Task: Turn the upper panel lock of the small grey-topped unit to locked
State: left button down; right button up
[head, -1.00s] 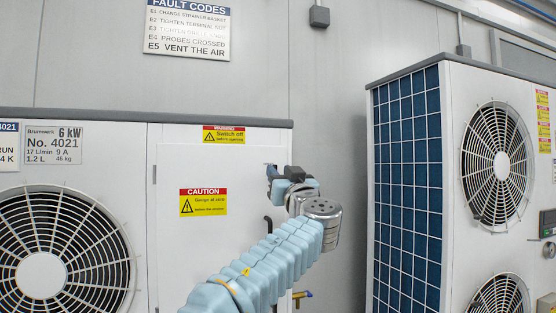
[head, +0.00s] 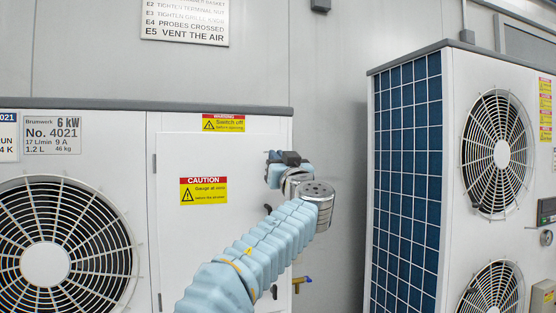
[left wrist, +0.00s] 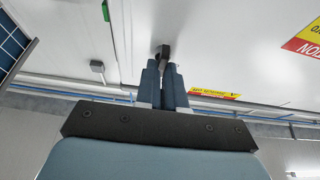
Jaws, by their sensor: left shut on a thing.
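The small grey-topped unit (head: 222,108) stands at the left, with a white front panel (head: 215,250) bearing yellow warning labels. My left gripper (head: 273,158) is at the panel's upper right edge, and its fingers cover the upper panel lock in the head view. In the left wrist view a dark lock handle (left wrist: 163,51) shows at the tips of the left gripper's closed fingers (left wrist: 165,72). The gripper is shut on this handle. Whether it stands at locked or unlocked cannot be told. My right gripper is in neither view.
A dark lower handle (head: 267,208) on the panel is partly behind my arm. A brass valve (head: 301,281) sticks out low at the unit's right side. A taller unit with a blue grille (head: 407,190) stands at the right, with a gap between.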

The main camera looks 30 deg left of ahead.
pick_arm(q)
jog(key=shift+m+t+h, duration=0.3)
jog(key=shift+m, duration=0.2)
jog(key=shift+w+d+f+m+t+h+p, duration=0.15)
jog(key=shift+m+h+p, duration=1.1)
jog(key=shift+m, duration=2.25)
jog(key=shift+f+m+t+h+p, duration=0.2)
jog(key=shift+m+h+p, duration=1.05)
jog(key=shift+m, duration=2.25)
jog(key=shift+w+d+r+m+t+h+p, duration=0.2)
jog(key=shift+m+h+p, duration=0.5)
jog(key=shift+m+h, duration=1.9)
jog(key=shift+s+a+f+m+y, duration=0.15)
jog(key=shift+f+m+y, duration=0.05)
jog(key=shift+m+y, duration=0.75)
